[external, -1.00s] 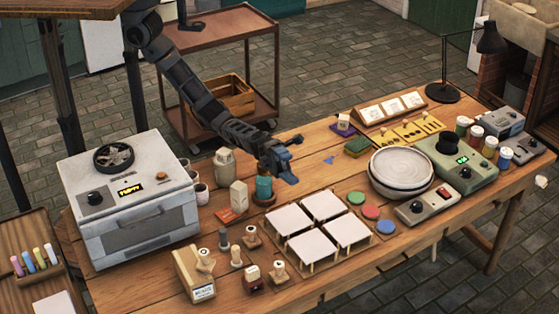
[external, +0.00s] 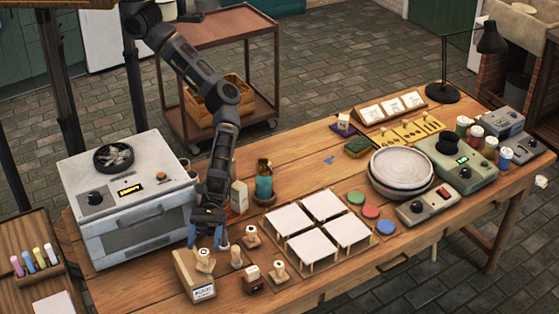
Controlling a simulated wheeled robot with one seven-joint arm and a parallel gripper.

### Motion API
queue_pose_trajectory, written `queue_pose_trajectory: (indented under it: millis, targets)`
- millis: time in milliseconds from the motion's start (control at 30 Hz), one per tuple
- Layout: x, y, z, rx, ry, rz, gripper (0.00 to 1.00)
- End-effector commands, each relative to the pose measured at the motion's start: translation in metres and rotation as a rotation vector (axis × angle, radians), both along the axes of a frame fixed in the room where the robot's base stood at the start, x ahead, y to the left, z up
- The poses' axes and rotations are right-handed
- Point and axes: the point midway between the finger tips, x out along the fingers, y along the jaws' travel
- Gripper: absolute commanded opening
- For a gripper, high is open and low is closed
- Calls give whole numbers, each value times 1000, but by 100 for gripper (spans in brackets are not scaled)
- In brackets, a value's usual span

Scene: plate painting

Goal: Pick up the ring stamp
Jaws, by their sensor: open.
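Several small stamps with wooden or grey handles stand at the front left of the table; I cannot tell which is the ring stamp. One stamp (external: 204,259) is on top of a labelled wooden box (external: 186,277). Others are a round-topped stamp (external: 236,257), a stamp behind it (external: 252,236), a dark-based stamp (external: 253,278) and a light wooden stamp (external: 279,271). My gripper (external: 205,238) is open with its blue fingers pointing down, just behind the box and stamps. It partly hides a grey-topped stamp. Nothing shows between the fingers.
A kiln-like oven (external: 135,215) stands close on the left. A teal bottle (external: 264,182) and a white carton stand behind the stamps. White square tiles (external: 323,205) on stands lie to the right. A bowl (external: 401,170) is farther right.

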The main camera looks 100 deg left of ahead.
Motion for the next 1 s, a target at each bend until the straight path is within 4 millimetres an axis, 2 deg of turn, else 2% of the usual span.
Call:
queue_pose_trajectory:
  millis: [500,800,1000]
  targets:
    - [16,-55,-1,-1,3,0,63]
    - [17,-57,2,-1,5,1,63]
    - [17,-57,1,-1,5,1,44]
